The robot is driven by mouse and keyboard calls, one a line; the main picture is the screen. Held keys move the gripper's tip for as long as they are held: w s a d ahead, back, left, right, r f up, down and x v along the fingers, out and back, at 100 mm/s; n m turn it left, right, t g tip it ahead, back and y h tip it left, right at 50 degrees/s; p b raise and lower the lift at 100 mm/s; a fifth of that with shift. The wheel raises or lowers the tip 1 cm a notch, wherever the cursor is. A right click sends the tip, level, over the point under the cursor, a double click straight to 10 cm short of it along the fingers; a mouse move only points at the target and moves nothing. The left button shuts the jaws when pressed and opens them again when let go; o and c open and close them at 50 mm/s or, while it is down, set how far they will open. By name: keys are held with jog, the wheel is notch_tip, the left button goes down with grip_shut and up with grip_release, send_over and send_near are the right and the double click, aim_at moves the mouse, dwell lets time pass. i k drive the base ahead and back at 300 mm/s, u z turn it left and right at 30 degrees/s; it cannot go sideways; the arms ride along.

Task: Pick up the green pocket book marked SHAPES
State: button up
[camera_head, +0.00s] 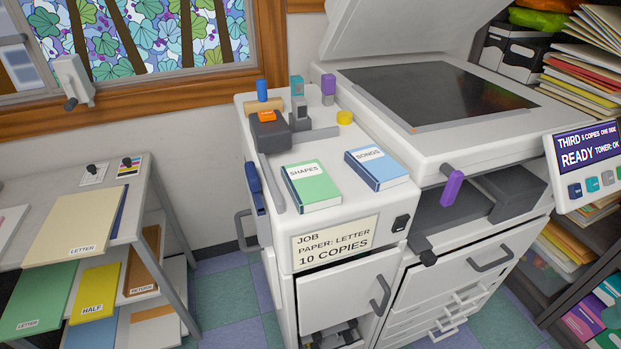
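The green pocket book marked SHAPES (313,189) lies flat on the white top of the cabinet (355,218) beside the copier, cover up, with its label towards the back. A blue pocket book marked SONGS (377,167) lies to its right, with a gap between them. Nothing covers the green book. I cannot make out my gripper in this view.
A grey bar (271,183) runs along the cabinet's left side. The copier (440,95) rises at right, lid open. A paper table (85,215) stands at left.

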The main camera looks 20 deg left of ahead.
aim_at(310, 189)
jog(key=z, duration=2.65)
jog(key=k, duration=1.95)
jog(key=u, duration=2.65)
